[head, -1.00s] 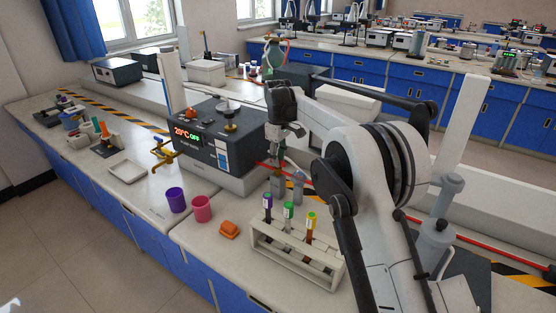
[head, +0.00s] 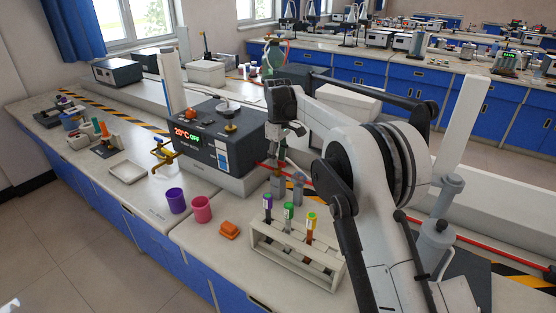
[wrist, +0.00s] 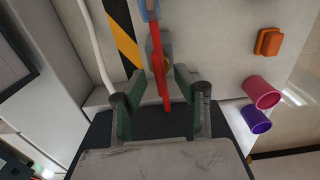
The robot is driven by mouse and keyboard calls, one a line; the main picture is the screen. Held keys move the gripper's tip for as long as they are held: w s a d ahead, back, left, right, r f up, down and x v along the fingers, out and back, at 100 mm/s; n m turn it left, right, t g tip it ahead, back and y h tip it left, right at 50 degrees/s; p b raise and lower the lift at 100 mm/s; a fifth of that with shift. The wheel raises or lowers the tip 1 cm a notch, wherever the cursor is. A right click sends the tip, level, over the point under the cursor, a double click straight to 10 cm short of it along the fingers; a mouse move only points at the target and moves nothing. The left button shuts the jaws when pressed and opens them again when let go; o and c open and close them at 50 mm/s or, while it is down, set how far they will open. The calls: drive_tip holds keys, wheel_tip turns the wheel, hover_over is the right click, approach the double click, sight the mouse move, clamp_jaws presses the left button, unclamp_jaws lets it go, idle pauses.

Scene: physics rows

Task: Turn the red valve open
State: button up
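The red valve handle (wrist: 160,70) is a long, narrow bar in the wrist view. It runs down from the top between my fingers, over a grey fitting (wrist: 152,50). In the head view a red bar (head: 268,166) shows beside the grey-black instrument, partly hidden behind my arm. My gripper (wrist: 157,86) is open, with one finger on each side of the red bar and a visible gap on both sides. I cannot tell whether the fingertips are level with the bar. In the head view my gripper (head: 284,150) points down above the grey fittings (head: 298,186).
A white rack (head: 290,255) with capped tubes stands in front of my gripper. A pink cup (head: 201,209), a purple cup (head: 175,200) and an orange block (head: 229,230) stand to the left. The instrument (head: 222,145) with a lit display is close by. A white tray (head: 127,172) lies farther left.

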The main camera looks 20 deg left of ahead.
sight(279, 161)
wheel_tip(279, 161, up, 12)
drive_tip(key=shift+f, duration=0.2)
idle(0.4)
drive_tip(key=s+d+r+m+t, duration=0.1)
drive_tip(key=d+r+m, duration=0.1)
drive_tip(key=d+r, duration=0.4)
drive_tip(key=s+d+r+m, duration=0.2)
drive_tip(key=d+r, duration=0.2)
drive_tip(key=d, duration=0.5)
drive_tip(key=s+d+r+m+t+y, duration=0.1)
drive_tip(key=s+d+r+m, duration=0.1)
drive_tip(key=s+d, duration=0.45)
drive_tip(key=s+d+r+m+t, duration=0.15)
drive_tip(key=s+d, duration=0.25)
drive_tip(key=d, duration=0.5)
drive_tip(key=s+d+f+m+t, duration=0.2)
drive_tip(key=s+d+f+m, duration=0.15)
drive_tip(key=s+d, duration=0.8)
drive_tip(key=s+d+f+m+t, duration=0.1)
drive_tip(key=s+d+f+m, duration=0.1)
drive_tip(key=s+f, duration=0.3)
drive_tip(key=s+d+f+m+h, duration=0.1)
drive_tip(key=s+f, duration=0.4)
drive_tip(key=s, duration=0.6)
drive_tip(key=d+m, duration=0.1)
drive_tip(key=d, duration=0.1)
drive_tip(key=shift+d+f+t, duration=0.3)
drive_tip(key=shift+d+t, duration=0.05)
drive_tip(key=shift+d, duration=0.05)
